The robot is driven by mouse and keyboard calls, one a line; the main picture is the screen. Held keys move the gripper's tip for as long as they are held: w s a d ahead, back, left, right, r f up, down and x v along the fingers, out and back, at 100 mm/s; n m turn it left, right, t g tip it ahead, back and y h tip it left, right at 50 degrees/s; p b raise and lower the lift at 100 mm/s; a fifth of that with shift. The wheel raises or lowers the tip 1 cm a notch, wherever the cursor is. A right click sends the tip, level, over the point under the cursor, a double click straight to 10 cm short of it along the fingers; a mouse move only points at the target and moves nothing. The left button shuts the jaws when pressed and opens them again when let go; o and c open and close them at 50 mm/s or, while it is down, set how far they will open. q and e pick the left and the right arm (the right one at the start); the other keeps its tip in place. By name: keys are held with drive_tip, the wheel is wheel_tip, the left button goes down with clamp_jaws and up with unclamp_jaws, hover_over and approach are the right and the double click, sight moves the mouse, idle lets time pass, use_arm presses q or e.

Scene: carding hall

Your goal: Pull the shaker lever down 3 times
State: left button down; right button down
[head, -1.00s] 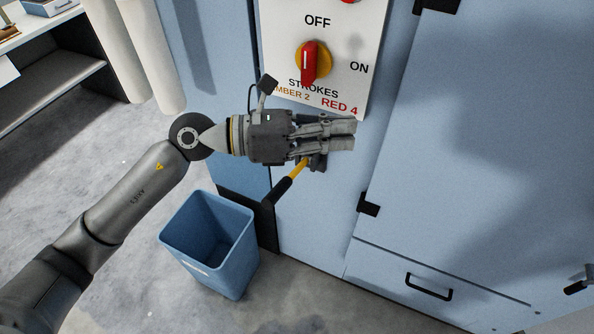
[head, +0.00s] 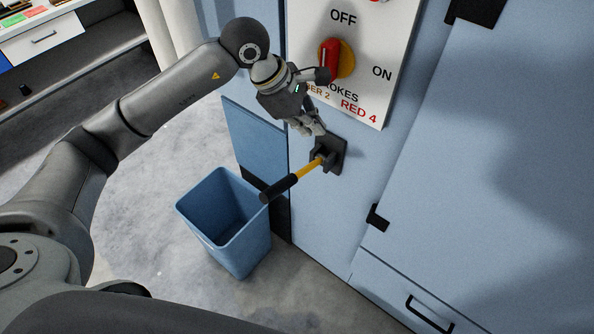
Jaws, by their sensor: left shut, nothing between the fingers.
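The shaker lever has a yellow shaft (head: 309,166) and a black grip (head: 278,189). It slants out and down to the left from a black mounting plate (head: 339,154) on the blue machine front. My left gripper (head: 313,129) is shut and empty. Its fingers point down and to the right, just above the lever's shaft near the plate. I cannot tell whether they touch the lever or plate. My right gripper is not in view.
A white panel (head: 349,103) above carries a red and yellow switch (head: 334,60) and the words STROKES and RED 4; my gripper covers part of it. A blue bin (head: 228,225) stands below the lever. A black door handle (head: 428,315) is at lower right.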

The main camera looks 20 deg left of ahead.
use_arm(q)
drive_tip(key=f, duration=0.1)
drive_tip(key=b, duration=0.5)
hover_over(300, 175)
drive_tip(key=f, duration=0.6)
drive_tip(key=shift+w+d+f, duration=0.1)
drive_tip(key=shift+w+f, duration=0.15)
drive_tip(key=shift+w, duration=0.15)
drive_tip(key=shift+s+f, duration=0.2)
drive_tip(key=shift+f, duration=0.2)
drive_tip(key=shift+s+f+b, duration=0.15)
drive_tip(key=shift+f+b, duration=0.2)
drive_tip(key=shift+b, duration=0.5)
